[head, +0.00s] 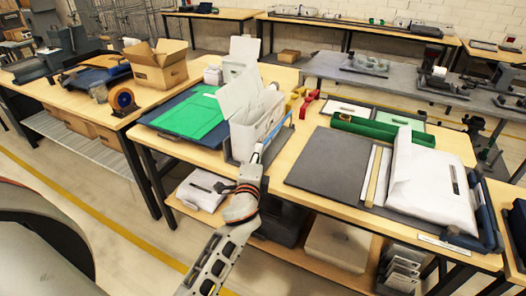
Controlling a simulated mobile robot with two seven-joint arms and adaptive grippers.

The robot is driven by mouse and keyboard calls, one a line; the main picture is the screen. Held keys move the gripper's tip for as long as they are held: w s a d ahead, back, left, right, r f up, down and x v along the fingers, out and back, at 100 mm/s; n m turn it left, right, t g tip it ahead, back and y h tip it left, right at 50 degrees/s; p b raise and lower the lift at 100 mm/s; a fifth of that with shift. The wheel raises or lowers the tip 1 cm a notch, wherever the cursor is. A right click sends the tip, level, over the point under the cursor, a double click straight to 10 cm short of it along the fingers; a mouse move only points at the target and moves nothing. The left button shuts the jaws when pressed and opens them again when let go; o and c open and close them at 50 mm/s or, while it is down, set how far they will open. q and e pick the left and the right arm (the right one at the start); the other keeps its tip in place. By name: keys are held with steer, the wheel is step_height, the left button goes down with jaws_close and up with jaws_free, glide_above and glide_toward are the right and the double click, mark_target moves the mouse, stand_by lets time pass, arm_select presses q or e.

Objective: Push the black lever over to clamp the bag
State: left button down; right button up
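My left gripper (257,156) reaches up from the bottom of the head view to the near right corner of a white holder (241,143). White bags or sheets (243,95) stand upright in the holder. The gripper is small and overlaps the holder's edge, so I cannot tell whether its fingers are open or touch it. A blue strip (277,137) runs along the holder's right side. A large white bag (428,185) lies on the table at the right. I cannot clearly pick out the black lever. My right gripper is not in view.
A green sheet (190,117) lies on a dark blue mat left of the holder. Red and yellow parts (306,103) stand behind it. A dark grey board (326,163) and a green tray (382,129) are on the right. An open carton (158,66) stands at the back left.

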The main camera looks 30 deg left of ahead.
arm_select(q)
steer(key=shift+a+r+p, duration=0.15)
steer(key=shift+a+p, duration=0.25)
steer(key=shift+a, duration=1.15)
